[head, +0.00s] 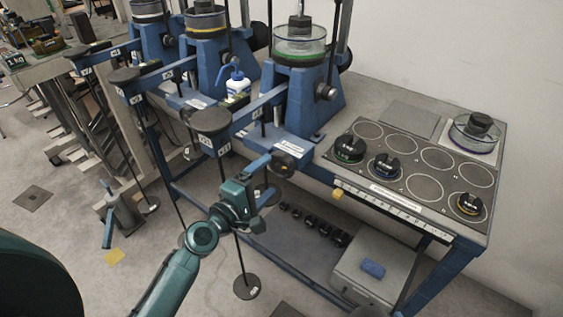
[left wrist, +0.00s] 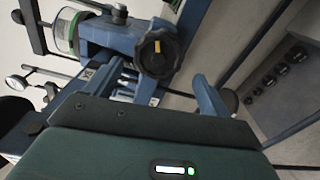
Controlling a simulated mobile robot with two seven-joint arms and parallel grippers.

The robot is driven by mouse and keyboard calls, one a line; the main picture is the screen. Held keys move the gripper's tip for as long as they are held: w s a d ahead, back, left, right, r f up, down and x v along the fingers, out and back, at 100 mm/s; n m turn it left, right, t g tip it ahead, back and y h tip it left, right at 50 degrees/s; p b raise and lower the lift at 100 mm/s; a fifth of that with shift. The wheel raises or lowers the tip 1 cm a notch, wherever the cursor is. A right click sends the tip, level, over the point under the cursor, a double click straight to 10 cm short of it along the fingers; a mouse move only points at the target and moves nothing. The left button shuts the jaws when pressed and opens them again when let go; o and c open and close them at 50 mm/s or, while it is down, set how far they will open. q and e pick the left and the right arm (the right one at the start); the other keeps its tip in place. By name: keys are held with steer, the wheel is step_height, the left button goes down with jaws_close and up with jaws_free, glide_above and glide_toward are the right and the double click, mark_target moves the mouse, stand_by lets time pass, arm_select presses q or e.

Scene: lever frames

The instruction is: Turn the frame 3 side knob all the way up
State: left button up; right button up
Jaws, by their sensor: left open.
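In the left wrist view a black knob (left wrist: 158,55) with a yellow mark faces me; the mark looks about upright in that picture. My left gripper (head: 268,179) is open and empty, just in front of the knob and apart from it. Its blue fingers (left wrist: 150,88) show below and either side of the knob in the wrist view. My right gripper is not in view. The frame numbers are too small to read.
A grey lever weight pad (head: 211,121) stands close above my left arm. A panel (head: 390,192) with several round plates and black weights lies to the right. A grey box (head: 378,265) and black weights (head: 312,222) sit on the lower shelf. Two more lever frames stand behind left.

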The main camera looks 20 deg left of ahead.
mark_target(279, 169)
arm_select(q)
steer(key=w+n, duration=0.1)
steer(key=n, duration=0.1)
steer(key=w+d+n, duration=0.1)
steer(key=w+n, duration=0.1)
steer(key=w+d+n+p, duration=0.1)
steer(key=w+n, duration=0.1)
steer(key=shift+w+d+n, duration=0.1)
steer(key=shift+w+n, duration=0.05)
steer(key=shift+n, duration=0.25)
steer(key=shift+w+r, duration=0.1)
steer(key=shift+w, duration=0.05)
steer(key=shift+c, duration=0.3)
steer(key=c, duration=1.1)
steer(key=shift+d+f, duration=0.1)
steer(key=shift+f, duration=0.1)
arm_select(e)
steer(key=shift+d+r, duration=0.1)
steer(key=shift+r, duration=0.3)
